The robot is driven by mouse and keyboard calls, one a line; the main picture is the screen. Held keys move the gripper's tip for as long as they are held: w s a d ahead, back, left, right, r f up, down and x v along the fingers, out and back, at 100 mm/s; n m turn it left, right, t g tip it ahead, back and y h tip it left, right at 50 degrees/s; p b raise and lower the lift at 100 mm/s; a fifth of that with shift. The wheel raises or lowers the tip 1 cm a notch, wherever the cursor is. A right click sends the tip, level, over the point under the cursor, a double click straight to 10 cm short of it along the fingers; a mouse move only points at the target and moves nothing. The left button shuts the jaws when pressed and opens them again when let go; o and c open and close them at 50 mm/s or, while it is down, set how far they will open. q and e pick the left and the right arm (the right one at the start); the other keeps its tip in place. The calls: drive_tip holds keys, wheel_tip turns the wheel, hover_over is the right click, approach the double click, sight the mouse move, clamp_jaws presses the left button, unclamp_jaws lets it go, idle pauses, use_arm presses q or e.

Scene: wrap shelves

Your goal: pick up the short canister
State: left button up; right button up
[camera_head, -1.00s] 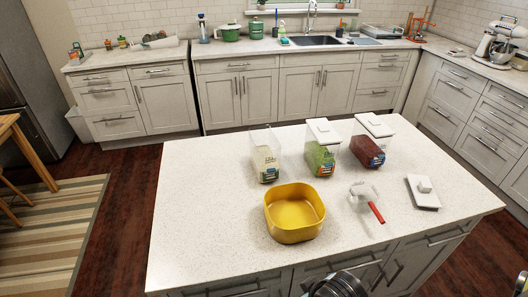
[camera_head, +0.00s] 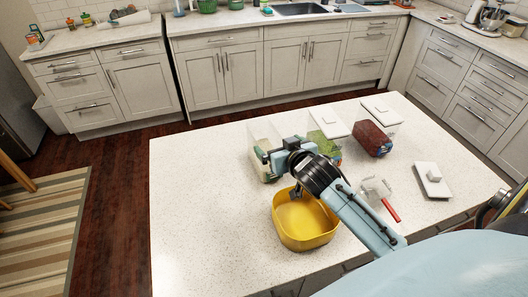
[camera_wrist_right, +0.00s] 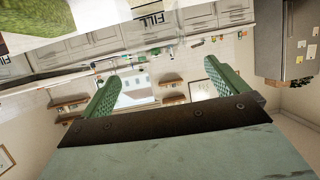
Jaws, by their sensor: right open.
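Three clear canisters stand at the back of the island: a lidless one with pale contents (camera_head: 256,134) on the left, one with green contents (camera_head: 334,147) and a white lid in the middle, and one with red-brown contents (camera_head: 371,139) and a white lid on the right. I cannot tell which is shortest. My right gripper (camera_head: 265,163) is open at the left canister and hides part of it. Its green fingers (camera_wrist_right: 159,88) stand apart in the wrist view, with "FILL" lettering beyond them. Contact is unclear. My left gripper is out of view.
A yellow bowl (camera_head: 303,222) stands just in front of the gripper, beneath my right arm. A clear scoop with a red handle (camera_head: 391,209) and a loose white lid (camera_head: 432,181) lie to the right. The island's left part (camera_head: 200,200) is clear.

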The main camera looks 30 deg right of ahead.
drive_tip(key=x, duration=0.9)
drive_tip(key=shift+w+p, duration=0.2)
drive_tip(key=shift+p, duration=0.1)
drive_tip(key=c, duration=1.9)
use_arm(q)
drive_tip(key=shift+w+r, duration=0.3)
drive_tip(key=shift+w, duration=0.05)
use_arm(e)
drive_tip(key=shift+r, duration=0.15)
drive_tip(key=shift+c, duration=0.9)
